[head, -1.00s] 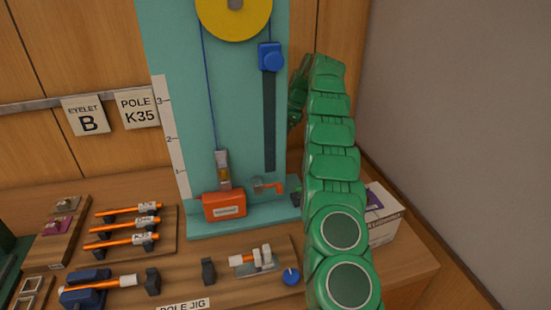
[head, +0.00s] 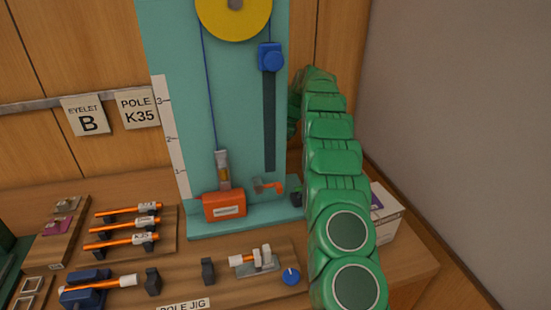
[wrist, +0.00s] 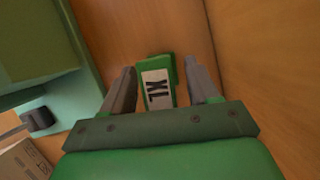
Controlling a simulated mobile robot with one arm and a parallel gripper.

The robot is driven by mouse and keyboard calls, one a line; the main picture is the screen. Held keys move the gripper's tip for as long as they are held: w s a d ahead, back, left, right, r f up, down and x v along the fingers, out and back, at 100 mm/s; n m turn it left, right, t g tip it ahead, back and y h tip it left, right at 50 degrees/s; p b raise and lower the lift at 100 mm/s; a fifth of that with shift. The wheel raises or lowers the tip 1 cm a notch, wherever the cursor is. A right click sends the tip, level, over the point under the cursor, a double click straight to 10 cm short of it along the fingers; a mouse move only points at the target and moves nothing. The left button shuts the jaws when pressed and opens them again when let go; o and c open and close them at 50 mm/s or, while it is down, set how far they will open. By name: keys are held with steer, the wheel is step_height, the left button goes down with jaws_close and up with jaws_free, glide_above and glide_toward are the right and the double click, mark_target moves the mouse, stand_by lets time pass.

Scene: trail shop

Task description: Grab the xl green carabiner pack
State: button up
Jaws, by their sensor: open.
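The green carabiner pack (wrist: 168,68) has a white label reading XL. It shows in the wrist view against a wooden surface, between the two fingers of my gripper (wrist: 162,85). My gripper is open, with a finger on each side of the pack and visible gaps between. I cannot tell how far the pack lies beyond the fingertips. In the head view my green arm hides the pack and the gripper's fingers.
A teal board (head: 240,130) with a yellow pulley (head: 234,18) and an orange weight (head: 224,205) stands left of my arm. A white box (head: 386,215) sits behind my arm at right. Orange pole pieces (head: 125,230) lie on the bench at left.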

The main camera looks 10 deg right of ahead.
steer(key=shift+x, duration=1.05)
steer(key=shift+c, duration=0.4)
jaws_close()
